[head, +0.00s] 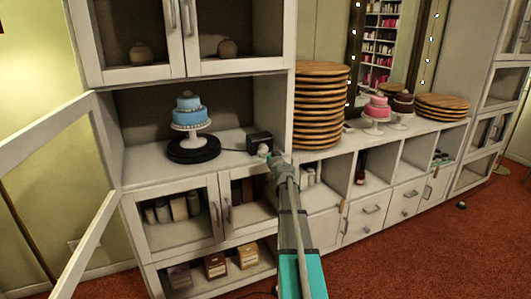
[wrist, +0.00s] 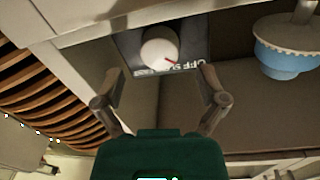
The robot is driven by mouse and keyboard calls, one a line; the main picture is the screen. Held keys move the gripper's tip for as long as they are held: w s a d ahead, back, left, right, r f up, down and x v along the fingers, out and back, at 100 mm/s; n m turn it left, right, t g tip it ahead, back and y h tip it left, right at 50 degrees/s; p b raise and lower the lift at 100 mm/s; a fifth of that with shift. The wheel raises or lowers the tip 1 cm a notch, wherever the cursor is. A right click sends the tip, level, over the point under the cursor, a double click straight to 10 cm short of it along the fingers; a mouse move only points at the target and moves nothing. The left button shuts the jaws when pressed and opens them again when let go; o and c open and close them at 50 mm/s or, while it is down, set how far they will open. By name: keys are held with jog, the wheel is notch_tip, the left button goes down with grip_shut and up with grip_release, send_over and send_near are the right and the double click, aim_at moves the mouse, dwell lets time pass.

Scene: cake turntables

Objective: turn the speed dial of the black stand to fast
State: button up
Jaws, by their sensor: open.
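The black stand (head: 193,149) is a low round turntable on the cabinet's open shelf, carrying a blue cake on a white pedestal. Its dark control box (head: 259,140) sits to its right, with a pale dial (head: 264,150) on the front. In the wrist view the dial (wrist: 159,52) is a round white knob with a red mark pointing toward partly visible lettering that includes "OFF". My gripper (wrist: 160,84) is open and empty, its fingers apart on either side below the dial in that view, not touching it. In the head view my gripper (head: 272,161) is close in front of the box.
An open cabinet door (head: 82,190) stands at the left. The blue cake (head: 188,103) is left of the control box. A cabinet side wall (head: 274,105) and a stack of wooden boards (head: 318,105) are to the right. Cakes (head: 376,108) stand farther right.

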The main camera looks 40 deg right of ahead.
jog(key=v, duration=0.9)
jog(key=w+a+f+n+g+y, duration=0.1)
jog(key=a+f+n+g+y, duration=0.3)
jog(key=a, duration=1.1)
jog(key=a+f+n+g+y, duration=0.15)
jog(key=a+f+y, duration=0.35)
jog(key=a, duration=1)
jog(key=s+a+f+n+g, duration=0.1)
jog(key=s+a+f+g, duration=0.2)
jog(key=a, duration=0.3)
jog(key=s+a+f+n+g, duration=0.1)
jog(key=s+a+f+g, duration=0.25)
jog(key=a, duration=0.25)
jog(key=s+a+f+m+g+h, duration=0.1)
jog(key=s+a+g+h, duration=0.1)
jog(key=s, duration=0.4)
jog(key=s+a+f+m+g+h, duration=0.1)
jog(key=s+a+f+g, duration=0.1)
jog(key=s, duration=0.5)
jog(key=shift+a+g+h, duration=0.4)
jog(key=shift+a+g, duration=0.2)
jog(key=shift+a, duration=0.3)
